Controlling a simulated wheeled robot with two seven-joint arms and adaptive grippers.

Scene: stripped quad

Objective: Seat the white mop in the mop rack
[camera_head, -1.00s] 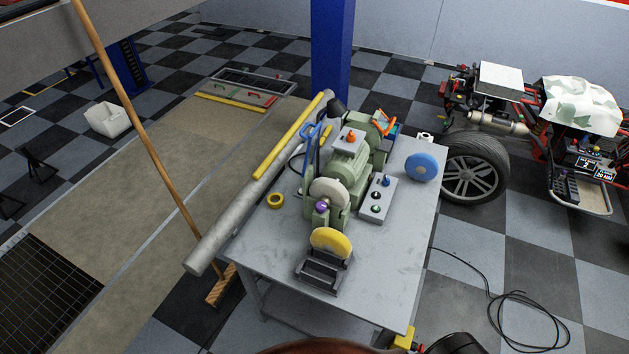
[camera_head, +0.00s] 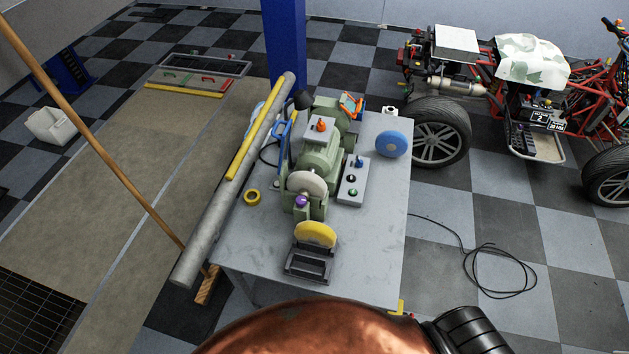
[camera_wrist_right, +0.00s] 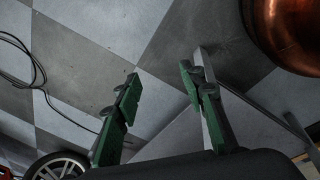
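I cannot make out a white mop or a mop rack in either view. A long wooden pole (camera_head: 90,140) leans at the left of the head view. Its lower end passes behind the grey pipe at the workbench, and a wooden block (camera_head: 207,286) shows on the floor beyond; I cannot tell for sure what kind of tool it is. My right gripper (camera_wrist_right: 161,70) shows in the right wrist view with its two green fingers apart and nothing between them, over the checkered floor. My left gripper is in neither view.
A grey workbench (camera_head: 365,250) holds a green bench grinder (camera_head: 322,158). A grey pipe (camera_head: 215,222) lies along its left edge. A vehicle frame with wheels (camera_head: 440,130) stands at right. A black cable (camera_head: 500,270) lies on otherwise clear floor. A blue post (camera_head: 286,45) stands behind.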

